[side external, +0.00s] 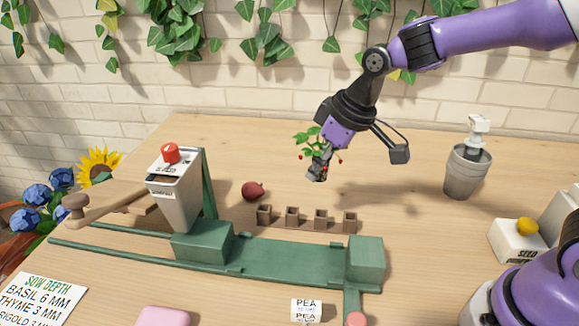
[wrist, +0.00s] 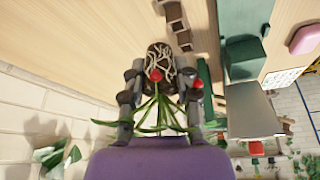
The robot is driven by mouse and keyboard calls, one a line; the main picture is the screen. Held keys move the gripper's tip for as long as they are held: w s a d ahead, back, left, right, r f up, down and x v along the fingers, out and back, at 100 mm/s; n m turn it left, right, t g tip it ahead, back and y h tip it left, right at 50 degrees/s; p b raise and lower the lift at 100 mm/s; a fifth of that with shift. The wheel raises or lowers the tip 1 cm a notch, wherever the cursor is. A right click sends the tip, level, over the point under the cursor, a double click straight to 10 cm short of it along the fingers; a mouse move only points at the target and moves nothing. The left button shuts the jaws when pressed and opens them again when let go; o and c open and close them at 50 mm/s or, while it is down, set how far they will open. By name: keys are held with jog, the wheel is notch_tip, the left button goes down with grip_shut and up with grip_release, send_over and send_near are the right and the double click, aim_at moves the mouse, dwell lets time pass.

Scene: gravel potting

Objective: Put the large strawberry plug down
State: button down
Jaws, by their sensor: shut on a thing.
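The large strawberry plug (wrist: 158,62) is a dark root ball with pale roots, green leaves and red berries. My gripper (side external: 318,172) is shut on it and holds it above the table, behind the row of small brown pots. In the wrist view, my gripper's fingers (wrist: 160,82) stand on both sides of the root ball, with the green stems running back toward the palm. In the side view the leaves (side external: 303,139) and red berries show around the fingers, which partly hide the plug.
Several small brown pots (side external: 292,216) stand in a row behind a green rail fixture (side external: 290,256). A dark red round object (side external: 253,190) lies to their left. A grey pot (side external: 466,172) holding a pale tool stands at right. The wooden table (side external: 390,205) is clear between.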

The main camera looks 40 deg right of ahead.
jog(key=w+a, duration=0.3)
send_over(304, 189)
jog(key=s, duration=0.1)
jog(key=f, duration=0.7)
jog(key=shift+s+d+f, duration=0.15)
jog(key=shift+d+f, duration=0.05)
jog(key=shift+d, duration=0.1)
jog(key=shift+f, duration=1.9)
jog(key=shift+f, duration=0.15)
jog(key=c, duration=0.6)
grip_release()
